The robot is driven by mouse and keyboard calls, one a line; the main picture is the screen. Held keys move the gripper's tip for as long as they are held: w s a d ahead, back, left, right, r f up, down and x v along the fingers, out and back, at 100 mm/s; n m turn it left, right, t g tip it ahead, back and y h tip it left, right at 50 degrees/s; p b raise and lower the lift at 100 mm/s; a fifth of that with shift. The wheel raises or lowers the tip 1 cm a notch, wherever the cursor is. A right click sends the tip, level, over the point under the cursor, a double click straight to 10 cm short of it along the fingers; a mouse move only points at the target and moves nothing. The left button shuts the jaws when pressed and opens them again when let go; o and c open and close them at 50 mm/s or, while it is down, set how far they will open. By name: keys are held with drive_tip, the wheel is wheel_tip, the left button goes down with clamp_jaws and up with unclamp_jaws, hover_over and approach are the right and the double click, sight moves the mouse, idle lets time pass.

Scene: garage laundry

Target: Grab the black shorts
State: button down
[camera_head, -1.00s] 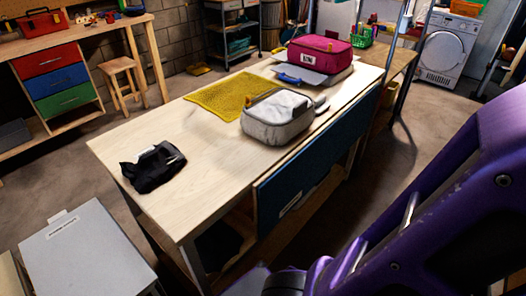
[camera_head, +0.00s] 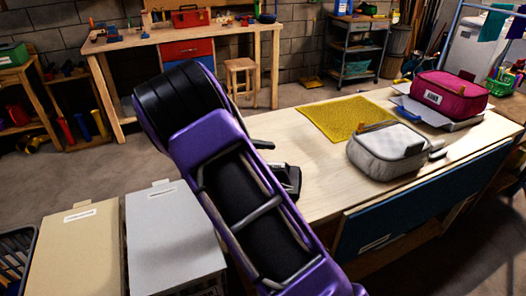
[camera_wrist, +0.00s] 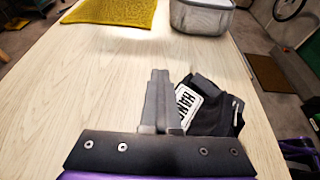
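The black shorts (camera_wrist: 218,112) lie bunched on the light wooden table (camera_wrist: 85,90), with a white lettered tag (camera_wrist: 187,103) on their left side in the wrist view. In the head view, the shorts (camera_head: 288,180) show only in part behind my purple arm. My gripper (camera_wrist: 160,75) has its two dark fingers together in the middle of the wrist view, with no visible gap and nothing seen between them. The shorts are just to the right of the fingers; whether they touch cannot be told.
A yellow mat (camera_head: 345,118), a grey bag (camera_head: 388,150) and a magenta bag (camera_head: 448,97) are farther along the table. A white box (camera_head: 172,235) and a tan box (camera_head: 75,250) stand at the front left. The table left of the shorts is bare in the wrist view.

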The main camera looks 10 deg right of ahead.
wheel_tip(320, 180, up, 7)
drive_tip(key=shift+p, duration=0.4)
drive_tip(key=shift+a, duration=0.1)
drive_tip(key=shift+c, duration=1.6)
unclamp_jaws()
